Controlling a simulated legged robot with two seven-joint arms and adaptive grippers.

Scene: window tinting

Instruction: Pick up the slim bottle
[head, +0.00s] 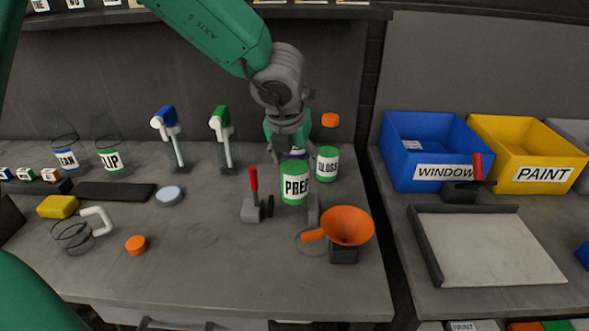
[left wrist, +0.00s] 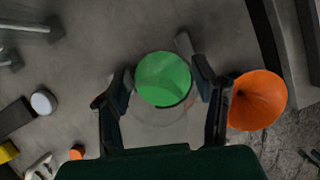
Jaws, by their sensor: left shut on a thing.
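A green bottle with a white label reading PREP (head: 295,186) is upright near the right part of the bench. My left gripper (head: 291,150) reaches down from above and is shut on this bottle. In the left wrist view the round green top of the bottle (left wrist: 163,78) sits between the two fingers of my left gripper (left wrist: 160,85). The base of the bottle is hard to make out, so I cannot tell whether it touches the bench. A second green bottle labelled GLOSS (head: 327,165) stands just behind to the right, with an orange cap (head: 330,120) above it. My right gripper is not in view.
An orange funnel (head: 348,226) is close on the right. A red-handled clamp (head: 252,205) is close on the left. Two spray heads (head: 222,135) stand behind to the left. A blue bin (head: 425,140) and yellow bin (head: 525,150) are on the right bench. The front middle of the bench is clear.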

